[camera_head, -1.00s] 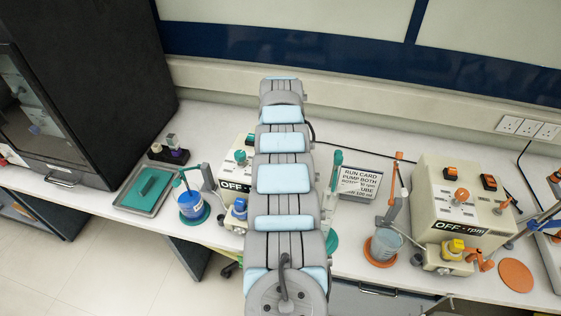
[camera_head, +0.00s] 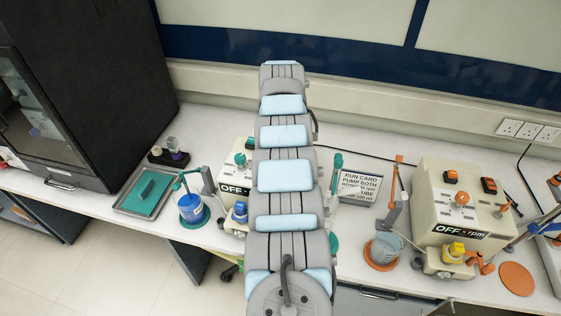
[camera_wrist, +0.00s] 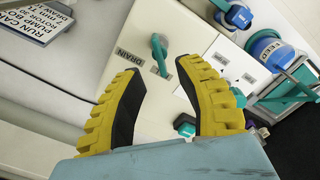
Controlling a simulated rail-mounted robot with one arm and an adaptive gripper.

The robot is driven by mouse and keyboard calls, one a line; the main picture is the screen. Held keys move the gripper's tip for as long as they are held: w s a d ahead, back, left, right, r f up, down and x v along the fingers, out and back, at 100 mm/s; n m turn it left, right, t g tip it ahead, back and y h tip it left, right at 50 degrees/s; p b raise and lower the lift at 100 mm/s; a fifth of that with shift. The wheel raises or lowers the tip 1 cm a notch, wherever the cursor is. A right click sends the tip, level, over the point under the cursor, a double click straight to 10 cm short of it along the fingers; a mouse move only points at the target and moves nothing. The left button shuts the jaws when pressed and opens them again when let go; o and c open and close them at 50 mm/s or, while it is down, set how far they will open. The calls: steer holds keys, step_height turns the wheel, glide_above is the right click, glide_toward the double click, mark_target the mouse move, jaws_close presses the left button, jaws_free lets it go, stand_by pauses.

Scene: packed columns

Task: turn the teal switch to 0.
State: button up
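In the wrist view, a teal switch lever (camera_wrist: 159,52) stands on a pale panel beside a DRAIN label (camera_wrist: 131,58). My gripper (camera_wrist: 158,72) is open, its yellow, black-padded fingers spread. The lever shows just beyond and between the fingertips, with no contact visible. The position it points to cannot be read. In the head view, the pale left pump (camera_head: 233,189) reads OFF and carries a teal knob (camera_head: 240,158). My arm hides its right side and my gripper.
A run card (camera_head: 359,186) stands right of my arm. A similar pump (camera_head: 431,205) with orange controls stands further right. A blue jar (camera_head: 193,208) and a tray (camera_head: 127,202) stand at left.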

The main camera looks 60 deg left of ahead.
step_height(320, 180, up, 7)
steer(key=shift+r, duration=0.1)
stand_by(0.7)
